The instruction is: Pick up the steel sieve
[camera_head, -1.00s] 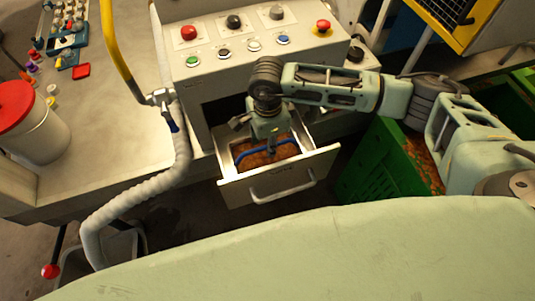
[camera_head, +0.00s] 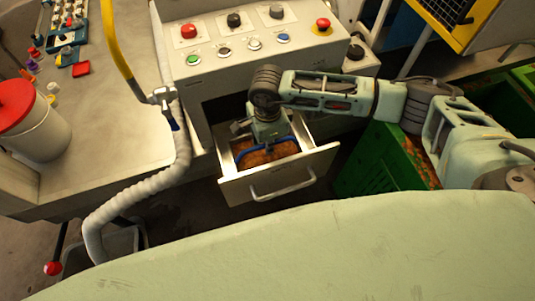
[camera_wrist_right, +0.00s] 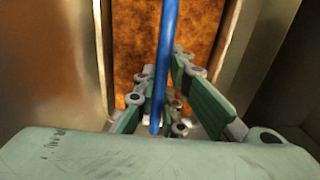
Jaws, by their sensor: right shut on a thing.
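A blue curved handle (camera_head: 242,155) arches across the open drawer over a brown, grainy surface. I take it for the handle of the steel sieve, whose body I cannot make out clearly. In the right wrist view the blue bar (camera_wrist_right: 168,45) runs down between the fingers. My right gripper (camera_head: 268,143) reaches down into the drawer from above and is shut on this handle; its fingers also show in the right wrist view (camera_wrist_right: 162,103). The fingertips are mostly hidden in the head view. My left gripper is not in view.
The pale drawer (camera_head: 235,190) is pulled out under a control panel (camera_head: 245,62) with coloured buttons. A green crate (camera_head: 375,165) stands close on its right. A white ribbed hose (camera_head: 135,198) hangs on its left.

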